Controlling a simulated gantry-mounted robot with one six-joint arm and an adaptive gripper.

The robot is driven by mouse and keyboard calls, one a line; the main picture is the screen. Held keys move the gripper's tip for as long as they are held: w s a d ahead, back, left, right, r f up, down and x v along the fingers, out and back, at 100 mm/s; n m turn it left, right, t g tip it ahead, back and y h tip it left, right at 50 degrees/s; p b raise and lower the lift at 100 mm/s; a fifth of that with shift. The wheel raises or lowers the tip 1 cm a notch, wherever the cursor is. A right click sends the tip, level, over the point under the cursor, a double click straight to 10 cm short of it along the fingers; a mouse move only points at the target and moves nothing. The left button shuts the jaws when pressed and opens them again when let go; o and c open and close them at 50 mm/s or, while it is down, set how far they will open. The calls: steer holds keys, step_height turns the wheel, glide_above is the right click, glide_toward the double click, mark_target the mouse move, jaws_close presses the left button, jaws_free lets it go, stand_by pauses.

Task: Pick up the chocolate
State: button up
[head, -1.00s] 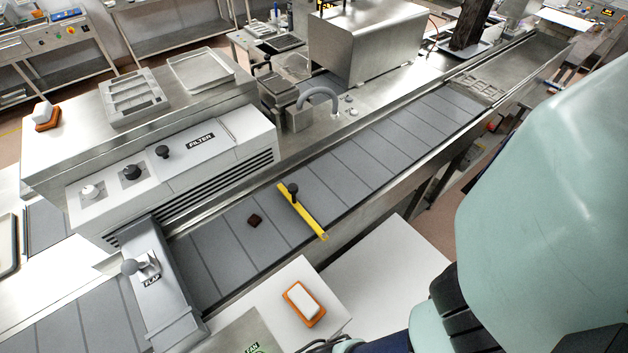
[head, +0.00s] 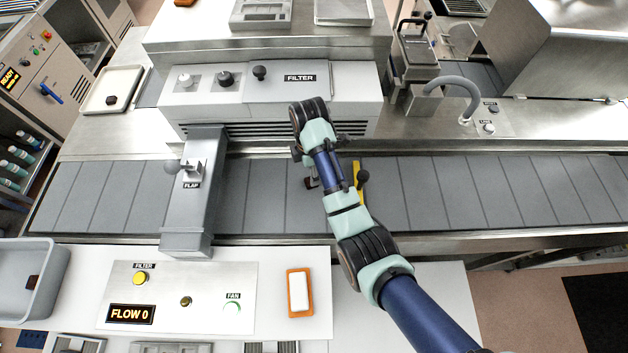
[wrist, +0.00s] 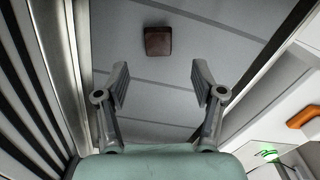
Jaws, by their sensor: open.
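The chocolate (wrist: 157,41) is a small dark brown block lying on the grey belt. In the wrist view it is at the top middle, just beyond the gap between the fingertips and not between them. My gripper (wrist: 161,75) is open, with nothing between its two grey fingers. In the head view my gripper (head: 312,182) hangs over the belt (head: 270,200), between the flap and the yellow bar. My own arm largely hides it there, and I cannot make out the chocolate on the belt clearly in that view.
A yellow bar (head: 359,180) with a black knob crosses the belt close to my arm. The flap housing (head: 190,205) crosses it on the left. A filter box (head: 350,95) stands behind. Other dark pieces sit in a tray (head: 92,106) and a grey bin (head: 50,262).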

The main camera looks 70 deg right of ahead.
step_height(320, 180, down, 6)
steer(key=shift+d+f, duration=0.15)
steer(key=shift+c, duration=0.3)
steer(key=c, duration=0.9)
